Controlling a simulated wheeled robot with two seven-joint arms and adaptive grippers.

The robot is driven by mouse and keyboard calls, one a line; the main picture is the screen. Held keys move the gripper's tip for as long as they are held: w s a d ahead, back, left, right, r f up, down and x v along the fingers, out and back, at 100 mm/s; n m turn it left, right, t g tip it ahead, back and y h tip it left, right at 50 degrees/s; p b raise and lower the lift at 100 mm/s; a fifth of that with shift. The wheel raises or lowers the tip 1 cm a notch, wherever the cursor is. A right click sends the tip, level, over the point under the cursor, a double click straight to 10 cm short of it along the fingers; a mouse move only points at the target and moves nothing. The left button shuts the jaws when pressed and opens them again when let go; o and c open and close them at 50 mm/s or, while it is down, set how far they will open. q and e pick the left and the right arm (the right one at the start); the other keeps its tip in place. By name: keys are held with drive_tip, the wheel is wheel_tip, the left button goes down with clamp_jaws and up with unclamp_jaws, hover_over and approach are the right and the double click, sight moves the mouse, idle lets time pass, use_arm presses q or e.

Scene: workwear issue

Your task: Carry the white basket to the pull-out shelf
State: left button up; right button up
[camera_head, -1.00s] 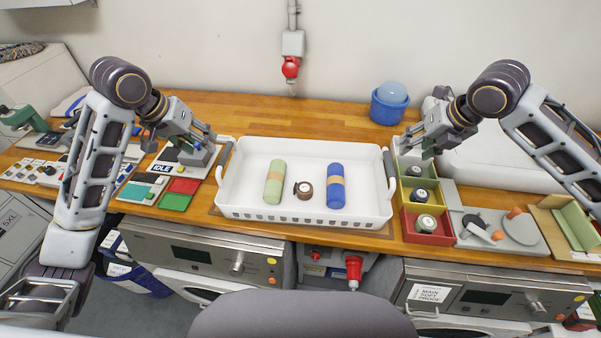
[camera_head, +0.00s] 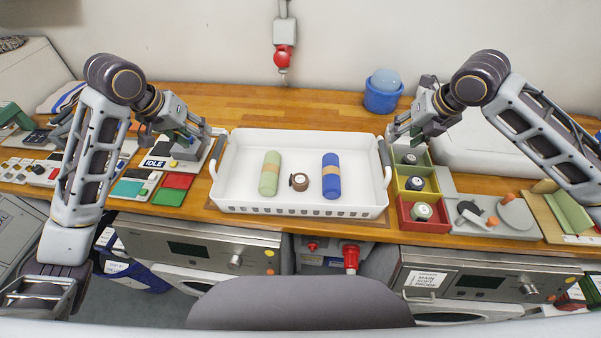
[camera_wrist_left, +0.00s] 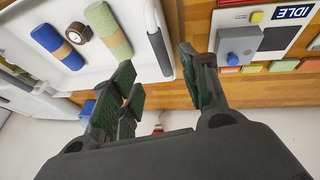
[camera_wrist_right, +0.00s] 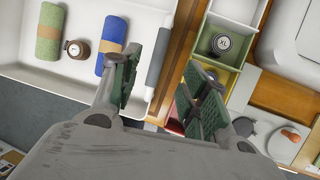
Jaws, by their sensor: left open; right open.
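The white basket (camera_head: 300,207) stands on the wooden worktop in the middle of the head view. My left gripper (camera_head: 203,137) is open at the basket's left handle; in the left wrist view that grey handle (camera_wrist_left: 160,52) lies between the spread fingers. My right gripper (camera_head: 391,136) is open at the right handle; in the right wrist view the grey bar (camera_wrist_right: 158,58) lies between the fingers. Neither is closed on a handle. I cannot make out the pull-out shelf.
Right of the basket are coloured bins (camera_head: 424,214) with round items and a grey tray (camera_head: 500,222). Left of it is a panel marked IDLE (camera_head: 160,165) with coloured pads. A blue tub (camera_head: 383,95) stands behind.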

sight(215, 149)
use_arm(q)
drive_tip(key=x, duration=1.2)
use_arm(e)
drive_tip(key=x, duration=1.2)
use_arm(q)
clamp_jaws()
use_arm(e)
clamp_jaws()
drive_tip(key=shift+r, duration=0.1)
